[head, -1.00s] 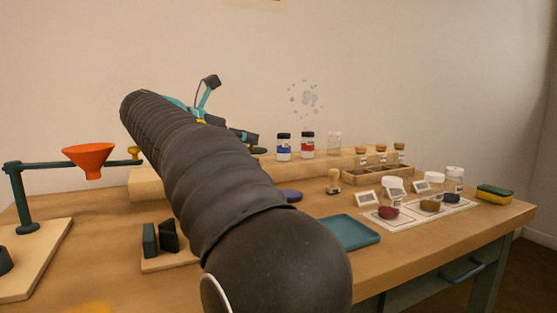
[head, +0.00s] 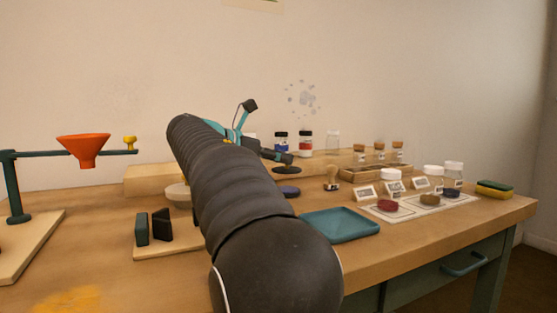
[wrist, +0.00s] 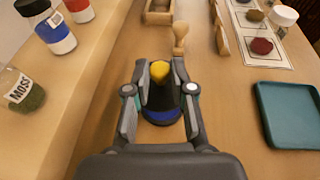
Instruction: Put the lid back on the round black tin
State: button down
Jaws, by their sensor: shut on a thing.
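My gripper (wrist: 160,78) is shut on a black lid (wrist: 158,96) by its yellow knob (wrist: 159,70). In the head view the lid (head: 287,169) is a dark disc held level below the fingers. A low round tin with a dark blue top (head: 289,191) sits on the table below the lid, with a visible gap between them. In the wrist view the blue (wrist: 160,116) shows past the near edge of the lid, which hides most of the tin. My arm covers part of the table left of it.
A teal tray (head: 340,225) lies to the right of the tin. A wooden stamp (head: 332,178) stands just beyond it. Jars with blue and red pigment (head: 305,142) stand on the raised shelf behind. Small cards and pigment heaps (head: 387,205) lie farther right.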

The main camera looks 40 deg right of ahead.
aim_at(279, 170)
notch_tip(279, 170, down, 2)
jog(key=shift+f+b, duration=0.1)
jog(key=shift+b, duration=0.95)
jog(key=shift+f, duration=0.9)
jog(key=shift+a+p, duration=0.1)
jog(key=shift+p, duration=0.7)
jog(key=shift+f+p, duration=0.15)
jog(key=shift+p, duration=0.75)
dwell(1.7)
jog(key=c, duration=0.9)
grip_release()
jog(key=shift+o, duration=0.2)
jog(key=o, duration=0.4)
jog(key=shift+o, duration=0.2)
